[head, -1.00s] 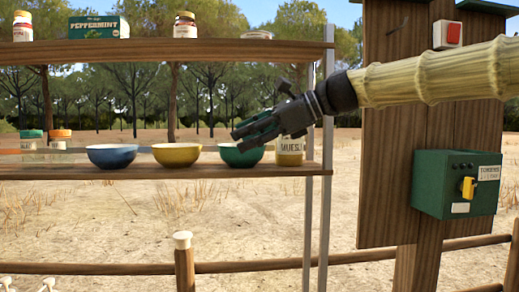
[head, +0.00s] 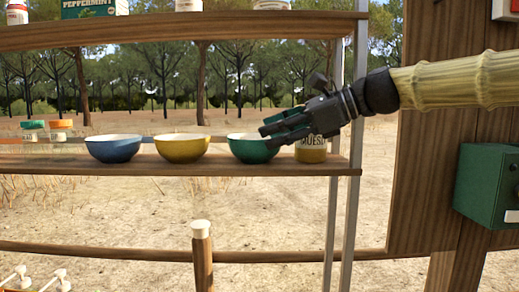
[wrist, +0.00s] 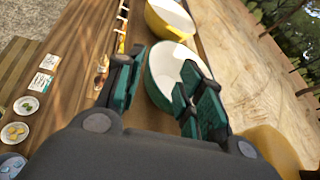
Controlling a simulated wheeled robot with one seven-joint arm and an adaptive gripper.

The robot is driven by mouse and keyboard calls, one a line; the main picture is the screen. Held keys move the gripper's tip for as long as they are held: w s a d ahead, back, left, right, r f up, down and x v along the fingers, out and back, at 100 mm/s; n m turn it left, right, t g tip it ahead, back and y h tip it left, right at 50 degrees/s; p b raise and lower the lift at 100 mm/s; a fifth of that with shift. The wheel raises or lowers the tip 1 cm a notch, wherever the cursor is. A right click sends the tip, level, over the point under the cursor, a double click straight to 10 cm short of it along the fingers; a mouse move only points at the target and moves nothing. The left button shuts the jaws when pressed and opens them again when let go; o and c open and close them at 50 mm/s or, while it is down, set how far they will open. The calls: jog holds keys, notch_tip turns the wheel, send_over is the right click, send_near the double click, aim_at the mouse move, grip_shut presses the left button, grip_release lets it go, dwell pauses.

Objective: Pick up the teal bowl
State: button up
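The teal bowl (head: 245,152) stands upright at the right of the lower shelf in the head view. My gripper (head: 266,138) reaches in from the right, its fingers at the bowl's right side and overlapping its rim. In the wrist view the bowl (wrist: 168,62) shows its white inside and teal outer wall. There my gripper (wrist: 157,72) is open, with one finger left of the bowl and the other across its white inside. The rim appears to lie between the fingers. I cannot tell whether either finger touches it.
A yellow bowl (head: 181,149) and a blue bowl (head: 113,149) stand to the left on the lower shelf (head: 60,165). A muesli jar (head: 311,155) stands close on the right, below my gripper. The upper shelf (head: 190,30) is overhead. Metal posts (head: 334,210) and a wooden panel (head: 430,130) are right.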

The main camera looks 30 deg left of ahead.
aim_at(238, 142)
jog(key=shift+s+a+r, duration=0.2)
jog(key=shift+s+a, duration=0.45)
jog(key=shift+s, duration=0.2)
jog(key=p+x, duration=0.1)
jog(key=x, duration=0.5)
jog(key=shift+w+a+f+p, duration=0.1)
jog(key=shift+w+a+p, duration=0.05)
jog(key=shift+p, duration=0.25)
jog(key=shift+w+f, duration=0.1)
jog(key=shift+w, duration=0.05)
grip_shut()
